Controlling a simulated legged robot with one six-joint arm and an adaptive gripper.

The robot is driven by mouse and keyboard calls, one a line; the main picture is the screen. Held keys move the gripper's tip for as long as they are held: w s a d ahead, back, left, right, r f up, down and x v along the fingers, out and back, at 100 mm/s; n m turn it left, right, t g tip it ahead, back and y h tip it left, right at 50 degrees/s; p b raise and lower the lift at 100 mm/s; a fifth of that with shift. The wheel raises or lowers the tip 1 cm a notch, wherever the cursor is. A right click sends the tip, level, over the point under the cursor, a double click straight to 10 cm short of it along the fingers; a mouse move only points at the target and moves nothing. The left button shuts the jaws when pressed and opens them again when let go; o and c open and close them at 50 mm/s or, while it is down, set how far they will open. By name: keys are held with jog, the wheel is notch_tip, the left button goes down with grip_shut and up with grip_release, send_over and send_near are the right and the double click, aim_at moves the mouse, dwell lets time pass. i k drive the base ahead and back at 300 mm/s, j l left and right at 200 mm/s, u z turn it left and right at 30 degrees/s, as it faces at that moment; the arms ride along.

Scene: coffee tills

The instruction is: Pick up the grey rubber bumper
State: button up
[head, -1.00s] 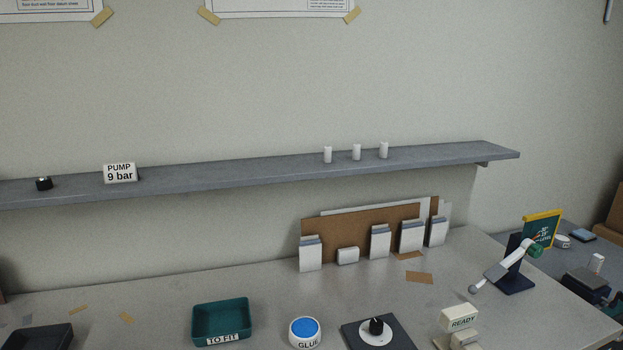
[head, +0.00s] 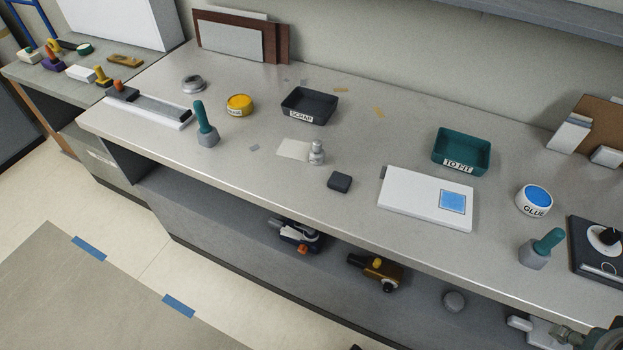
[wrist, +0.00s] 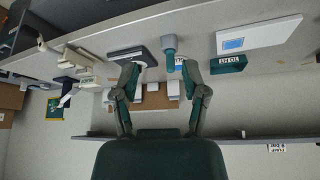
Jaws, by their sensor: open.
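A small dark grey block (head: 339,182) with rounded edges lies on the bench in the head view, left of a white board; it may be the grey rubber bumper. A rounded grey piece (head: 454,301) sits on the lower shelf, and I cannot tell for sure which is the bumper. My gripper (wrist: 160,75) is open in the wrist view, with nothing between its fingers. The wrist view looks upside down, and neither candidate shows clearly there. Part of my arm shows at the lower right corner of the head view.
The dark SCRAP tray (head: 309,106), green TO FIT tray (head: 482,151), white board (head: 400,196) and GLUE pot (head: 534,202) stand on the bench. A silver fitting (head: 317,152) stands near the dark block. The bench's front edge overhangs a lower shelf with several parts.

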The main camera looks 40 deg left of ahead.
aim_at(339, 182)
jog(key=k+j+u, duration=0.1)
jog(key=u, duration=1.45)
jog(key=i+j+z, duration=0.35)
jog(key=j+z, duration=0.15)
jog(key=j, duration=0.15)
jog(key=i+j+z, duration=0.1)
jog(key=j+z, duration=0.4)
jog(key=j, duration=0.25)
jog(key=i, duration=0.1)
